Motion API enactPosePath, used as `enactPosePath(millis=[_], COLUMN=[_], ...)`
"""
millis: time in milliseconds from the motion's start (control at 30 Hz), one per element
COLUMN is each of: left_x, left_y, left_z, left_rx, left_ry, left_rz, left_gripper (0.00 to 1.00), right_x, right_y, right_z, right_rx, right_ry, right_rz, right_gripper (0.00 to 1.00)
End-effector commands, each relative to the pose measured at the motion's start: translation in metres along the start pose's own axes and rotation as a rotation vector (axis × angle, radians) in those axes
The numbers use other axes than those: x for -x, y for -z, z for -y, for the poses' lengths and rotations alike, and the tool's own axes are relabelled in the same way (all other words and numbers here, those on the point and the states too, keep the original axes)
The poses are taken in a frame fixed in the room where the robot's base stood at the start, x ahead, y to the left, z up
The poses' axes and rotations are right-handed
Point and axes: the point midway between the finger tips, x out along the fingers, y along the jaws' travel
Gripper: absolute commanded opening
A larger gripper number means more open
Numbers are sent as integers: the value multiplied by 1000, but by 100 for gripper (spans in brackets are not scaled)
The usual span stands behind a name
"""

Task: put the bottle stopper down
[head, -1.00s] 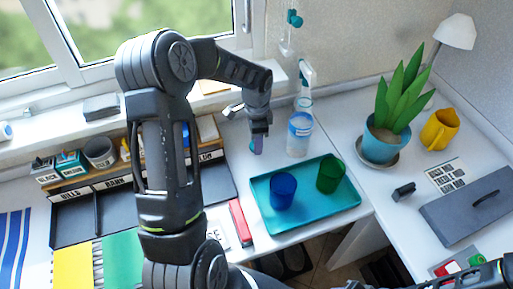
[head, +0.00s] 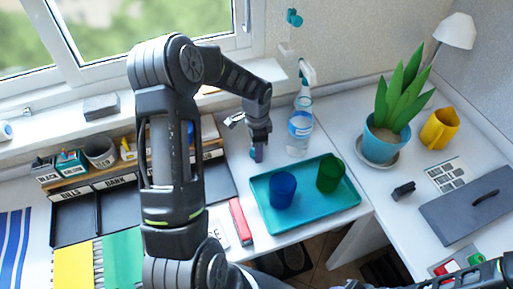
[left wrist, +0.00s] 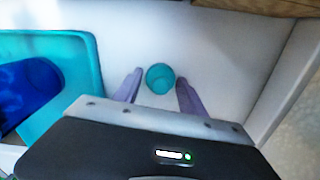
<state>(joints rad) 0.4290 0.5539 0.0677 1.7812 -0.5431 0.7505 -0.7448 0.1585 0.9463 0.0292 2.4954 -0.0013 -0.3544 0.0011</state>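The bottle stopper (left wrist: 160,78) is a small round teal piece, seen from above in the left wrist view against the white desk. My left gripper (left wrist: 159,82) has its two purple fingers on either side of it, with a narrow gap showing at each side, so it is open. In the head view my left gripper (head: 257,153) points down at the desk, left of the clear spray bottle (head: 299,134) and behind the teal tray.
The teal tray (head: 262,190) holds a blue cup (head: 283,188) and a green cup (head: 330,174). A red stapler-like object (head: 240,221) lies left of it. A potted plant (head: 381,145) stands to the right. A wooden organiser (head: 75,187) is along the window side.

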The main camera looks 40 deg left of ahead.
Motion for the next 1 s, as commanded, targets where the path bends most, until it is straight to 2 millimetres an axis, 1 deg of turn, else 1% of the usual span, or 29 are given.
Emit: enactPosePath(millis=[33, 100, 133, 367, 467, 567, 667, 767, 1000], left_x=[0, 0, 0, 1, 5, 11, 25, 44, 95], left_y=[0, 0, 0, 0, 0, 0, 0, 0, 0], left_z=[0, 0, 0, 0, 0, 1, 1, 1, 1], left_rx=[0, 0, 0, 0, 0, 0, 0, 1, 0], left_ry=[0, 0, 0, 0, 0, 1, 3, 4, 3], left_rz=[0, 0, 0, 0, 0, 0, -1, -1, -2], left_gripper=[53, 59, 60, 60, 60, 60, 60, 60, 60], right_x=[0, 0, 0, 1, 4, 2, 0, -1, -4], right_y=[0, 0, 0, 0, 0, 0, 0, 0, 0], right_z=[0, 0, 0, 0, 2, 1, 0, 0, -2], right_rx=[0, 0, 0, 0, 0, 0, 0, 0, 0], right_ry=[0, 0, 0, 0, 0, 0, 0, 0, 0], right_rz=[0, 0, 0, 0, 0, 0, 0, 0, 0], right_gripper=[36, 36, 36, 36, 36, 36, 36, 36, 36])
